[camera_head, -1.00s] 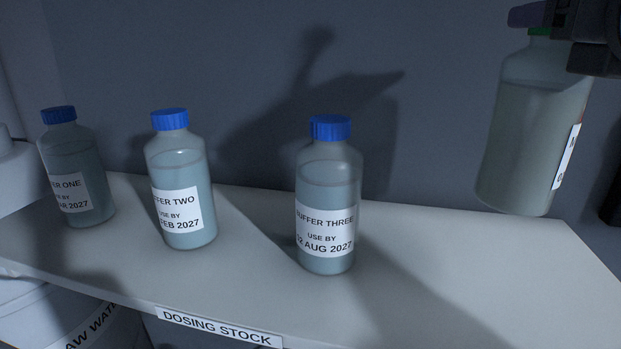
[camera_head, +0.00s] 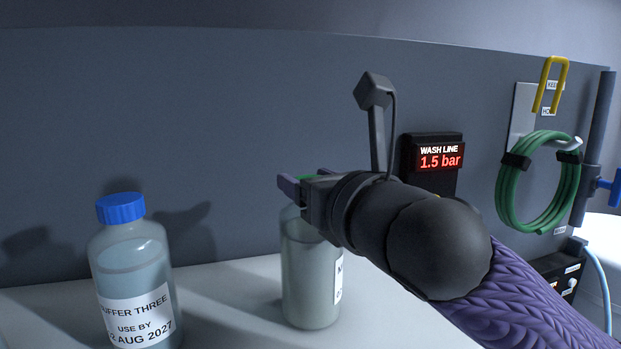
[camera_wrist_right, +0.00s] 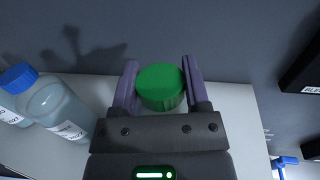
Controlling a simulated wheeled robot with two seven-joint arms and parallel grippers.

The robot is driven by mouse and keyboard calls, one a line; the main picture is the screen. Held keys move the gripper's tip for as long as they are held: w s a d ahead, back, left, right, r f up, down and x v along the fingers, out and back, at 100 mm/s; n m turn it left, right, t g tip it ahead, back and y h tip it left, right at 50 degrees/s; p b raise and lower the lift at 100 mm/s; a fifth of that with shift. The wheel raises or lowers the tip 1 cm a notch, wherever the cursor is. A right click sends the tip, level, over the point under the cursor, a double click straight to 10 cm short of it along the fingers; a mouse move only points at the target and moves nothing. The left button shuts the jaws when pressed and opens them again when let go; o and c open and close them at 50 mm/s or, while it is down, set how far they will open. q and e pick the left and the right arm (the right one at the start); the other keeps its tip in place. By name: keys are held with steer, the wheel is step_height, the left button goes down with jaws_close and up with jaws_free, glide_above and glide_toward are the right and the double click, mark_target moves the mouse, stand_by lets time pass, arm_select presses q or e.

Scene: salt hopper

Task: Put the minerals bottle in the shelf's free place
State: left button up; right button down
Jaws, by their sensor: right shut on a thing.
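The minerals bottle (camera_head: 308,275), with greyish liquid and a green cap, is upright at the shelf (camera_head: 225,285), right of the Buffer Three bottle (camera_head: 132,265). Its label is mostly turned away. Its base is at or just above the shelf; I cannot tell whether it touches. My right gripper (camera_head: 294,186) is shut on it at the cap. In the right wrist view the green cap (camera_wrist_right: 160,88) sits between the two purple fingers. My left gripper is not in view.
Buffer Three, blue-capped, stands left with a clear gap, also in the wrist view (camera_wrist_right: 58,108). A wall lies close behind the shelf. A wash line display (camera_head: 435,158) reading 1.5 bar and a coiled green hose (camera_head: 508,200) are to the right.

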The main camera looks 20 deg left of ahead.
steer(key=shift+c, duration=2.2)
jaws_free()
steer(key=shift+f, duration=0.1)
steer(key=o, duration=0.4)
steer(key=shift+s+d, duration=0.2)
steer(key=b+v, duration=0.4)
steer(key=v, duration=0.7)
steer(key=shift+s+d+b, duration=0.15)
steer(key=shift+d+b, duration=0.05)
steer(key=shift+b, duration=0.1)
